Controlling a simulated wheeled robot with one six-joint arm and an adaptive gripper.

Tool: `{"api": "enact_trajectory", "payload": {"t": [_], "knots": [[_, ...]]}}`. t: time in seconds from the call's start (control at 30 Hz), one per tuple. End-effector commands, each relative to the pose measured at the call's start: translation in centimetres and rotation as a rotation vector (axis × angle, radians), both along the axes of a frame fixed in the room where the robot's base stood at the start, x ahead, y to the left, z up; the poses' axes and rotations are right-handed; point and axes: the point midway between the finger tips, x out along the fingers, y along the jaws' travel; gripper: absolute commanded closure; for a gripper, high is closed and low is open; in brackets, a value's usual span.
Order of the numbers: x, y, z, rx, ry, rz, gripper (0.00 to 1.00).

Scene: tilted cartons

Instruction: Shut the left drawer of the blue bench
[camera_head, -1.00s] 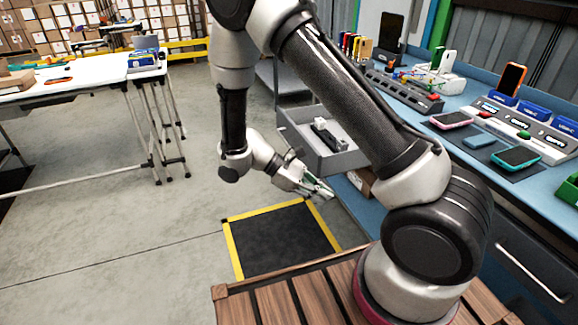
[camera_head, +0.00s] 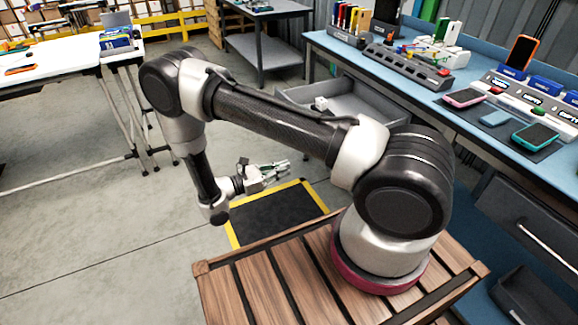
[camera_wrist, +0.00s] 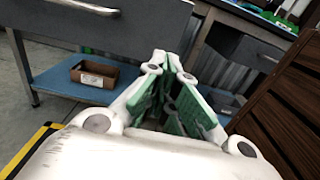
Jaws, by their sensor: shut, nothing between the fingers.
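The left drawer (camera_head: 362,104) of the blue bench (camera_head: 425,98) is pulled out in the head view. It is a grey open tray with a small white and dark item inside, and my arm hides its near part. In the wrist view its grey front (camera_wrist: 140,32) fills the upper left, with a bar handle (camera_wrist: 85,6) cut by the top edge. My gripper (camera_head: 278,168) is shut and empty, in front of and below the drawer, over the floor mat. In the wrist view its green-padded fingers (camera_wrist: 166,68) overlap the drawer front's lower edge; contact cannot be told.
A brown carton (camera_wrist: 93,74) stands on the bench's lower blue shelf (camera_wrist: 60,85). The right drawer (camera_head: 515,220) looks shut. A yellow-edged black mat (camera_head: 275,215) lies on the floor. A white table (camera_head: 50,75) stands left. Phones and holders cover the benchtop.

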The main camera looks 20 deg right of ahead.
Motion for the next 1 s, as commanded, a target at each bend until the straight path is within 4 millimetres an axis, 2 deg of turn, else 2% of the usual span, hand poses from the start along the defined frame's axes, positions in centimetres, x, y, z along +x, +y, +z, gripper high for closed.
{"api": "enact_trajectory", "payload": {"t": [0.3,0.5,0.7,1.0], "knots": [[0.1,-6.8,0.0,0.0,0.002,-0.006,1.0],[0.2,-10.3,0.0,0.001,0.001,-0.005,1.0],[0.3,-11.9,0.0,0.001,0.001,-0.003,1.0],[0.4,-12.2,0.0,0.001,0.0,-0.002,1.0]]}}
